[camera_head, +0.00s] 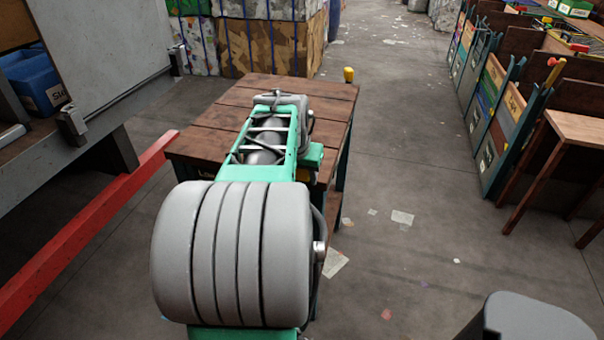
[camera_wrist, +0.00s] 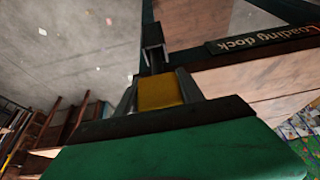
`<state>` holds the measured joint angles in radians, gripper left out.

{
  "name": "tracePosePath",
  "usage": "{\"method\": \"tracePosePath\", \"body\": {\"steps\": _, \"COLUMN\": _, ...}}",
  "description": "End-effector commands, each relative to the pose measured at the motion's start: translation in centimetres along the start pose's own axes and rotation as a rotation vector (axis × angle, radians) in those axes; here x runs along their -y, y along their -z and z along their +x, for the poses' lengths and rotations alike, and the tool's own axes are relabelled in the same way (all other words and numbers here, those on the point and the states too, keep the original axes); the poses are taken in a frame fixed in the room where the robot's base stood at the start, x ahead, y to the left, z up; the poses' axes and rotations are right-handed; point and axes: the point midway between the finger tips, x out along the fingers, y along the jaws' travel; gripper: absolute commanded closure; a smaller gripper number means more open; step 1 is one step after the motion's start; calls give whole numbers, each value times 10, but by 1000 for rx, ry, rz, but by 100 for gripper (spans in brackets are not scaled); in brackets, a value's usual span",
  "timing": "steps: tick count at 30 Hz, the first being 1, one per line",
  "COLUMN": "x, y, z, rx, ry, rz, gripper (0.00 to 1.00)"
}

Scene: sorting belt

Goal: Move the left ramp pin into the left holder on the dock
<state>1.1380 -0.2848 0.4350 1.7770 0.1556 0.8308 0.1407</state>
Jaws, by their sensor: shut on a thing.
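In the wrist view my gripper (camera_wrist: 156,88) is shut on a yellow block-like grip, the ramp pin (camera_wrist: 162,96), between its two grey fingers. The pin's lower part is hidden. Just beyond the pin is a dark bracket (camera_wrist: 153,46) at the dock's frame, which looks like a holder. I cannot tell whether the pin touches it. The dock (camera_head: 196,133) is a wooden-topped table in the head view, and its "Loading dock" sign (camera_wrist: 262,38) shows in the wrist view. In the head view my arm hides most of the gripper; a small yellow patch shows beside it.
Another yellow-topped piece (camera_head: 348,75) stands at the dock's far right corner. A red rail (camera_head: 95,225) and a grey machine (camera_head: 100,45) are at the left. Bales (camera_head: 270,45) stand behind. The floor to the right is open, with scraps; bins (camera_head: 495,125) stand beyond.

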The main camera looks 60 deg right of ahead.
Motion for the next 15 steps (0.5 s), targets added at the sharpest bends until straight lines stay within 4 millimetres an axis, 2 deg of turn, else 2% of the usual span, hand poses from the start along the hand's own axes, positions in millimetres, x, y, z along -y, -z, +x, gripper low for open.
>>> {"method": "tracePosePath", "body": {"steps": 15, "x": 0, "y": -8, "z": 20, "rx": -3, "ry": 1, "rz": 0, "gripper": 100}}
